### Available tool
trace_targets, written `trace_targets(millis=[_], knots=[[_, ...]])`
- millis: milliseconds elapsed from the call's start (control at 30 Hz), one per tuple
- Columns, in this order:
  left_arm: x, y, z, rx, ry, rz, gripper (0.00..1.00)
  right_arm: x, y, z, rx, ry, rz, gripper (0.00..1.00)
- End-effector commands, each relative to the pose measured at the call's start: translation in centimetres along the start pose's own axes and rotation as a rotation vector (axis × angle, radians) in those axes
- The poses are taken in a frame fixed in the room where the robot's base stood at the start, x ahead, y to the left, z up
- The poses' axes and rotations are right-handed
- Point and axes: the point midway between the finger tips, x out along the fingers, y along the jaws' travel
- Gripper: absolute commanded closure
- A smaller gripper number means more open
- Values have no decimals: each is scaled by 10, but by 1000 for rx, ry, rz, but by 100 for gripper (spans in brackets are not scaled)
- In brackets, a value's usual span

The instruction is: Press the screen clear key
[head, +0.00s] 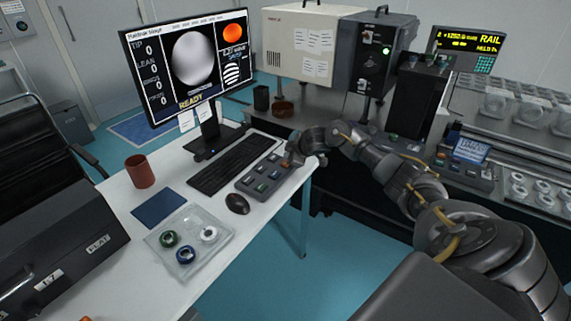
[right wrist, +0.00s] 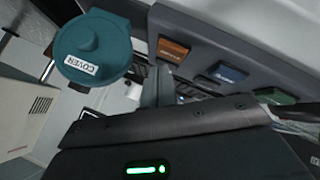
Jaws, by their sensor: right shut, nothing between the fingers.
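A grey key box (head: 245,186) with several coloured keys lies on the white desk, right of the keyboard. In the right wrist view an orange-brown key (right wrist: 173,50), a blue key (right wrist: 232,74) and a green key (right wrist: 274,96) show on its sloped face. Their labels are too small to read, so I cannot tell which is screen clear. My right gripper (head: 289,161) is shut and empty at the box's far right end; its fingers (right wrist: 157,84) point toward the keys. I cannot tell whether they touch. The monitor (head: 190,62) reads READY. My left gripper is out of view.
A teal disc marked COVER (right wrist: 92,46) is close beside my right fingers. The keyboard (head: 230,165), mouse (head: 237,204), brown cup (head: 140,171), blue pad (head: 159,208) and clear tray (head: 190,266) are on the desk. Instruments (head: 313,46) stand behind.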

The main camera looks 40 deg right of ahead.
Motion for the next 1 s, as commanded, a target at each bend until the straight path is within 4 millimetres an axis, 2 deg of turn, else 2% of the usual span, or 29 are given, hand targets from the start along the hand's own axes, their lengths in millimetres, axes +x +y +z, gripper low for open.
trace_targets(millis=[1000], knots=[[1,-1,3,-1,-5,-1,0,7,-4,4,0,0,0,100]])
